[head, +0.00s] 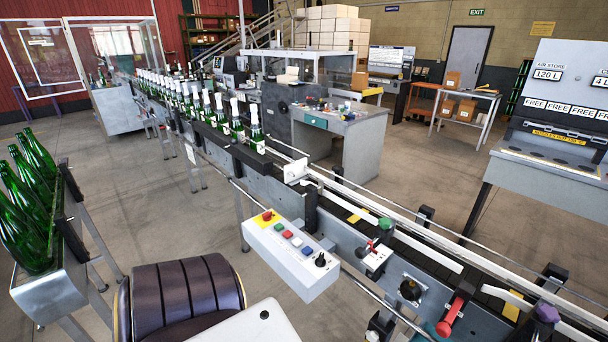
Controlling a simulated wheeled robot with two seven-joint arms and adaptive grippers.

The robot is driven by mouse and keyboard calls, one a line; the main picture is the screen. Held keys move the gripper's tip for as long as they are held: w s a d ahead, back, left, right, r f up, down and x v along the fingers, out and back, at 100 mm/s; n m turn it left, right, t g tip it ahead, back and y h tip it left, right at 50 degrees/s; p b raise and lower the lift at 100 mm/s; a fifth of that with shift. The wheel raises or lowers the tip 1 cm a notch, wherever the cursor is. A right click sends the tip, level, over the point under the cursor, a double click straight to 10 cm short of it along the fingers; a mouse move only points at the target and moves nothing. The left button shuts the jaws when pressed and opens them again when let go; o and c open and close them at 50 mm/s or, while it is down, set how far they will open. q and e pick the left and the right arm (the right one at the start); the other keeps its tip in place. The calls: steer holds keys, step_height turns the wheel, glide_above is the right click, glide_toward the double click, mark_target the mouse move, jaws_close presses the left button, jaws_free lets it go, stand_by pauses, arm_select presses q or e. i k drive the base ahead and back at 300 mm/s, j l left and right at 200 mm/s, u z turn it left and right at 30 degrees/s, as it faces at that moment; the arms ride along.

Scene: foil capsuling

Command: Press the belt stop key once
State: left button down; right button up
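A pale control box (292,262) is mounted on the near side of the bottle conveyor, at the middle of the head view. Its sloped top carries a row of small keys: a green key (278,226), a red key (287,234), a white key (297,242) and a blue key (307,251). A red mushroom button (267,215) on a yellow plate is at its far left end, and a black knob (320,260) at its right end. The key labels are too small to read. Neither gripper is in view.
The conveyor (375,240) runs from back left to front right, with several foiled green bottles (222,115) upstream. A red-handled lever (450,316) stands on its near side.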

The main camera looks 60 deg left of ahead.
mark_target(288, 234)
steer(key=u, duration=1.95)
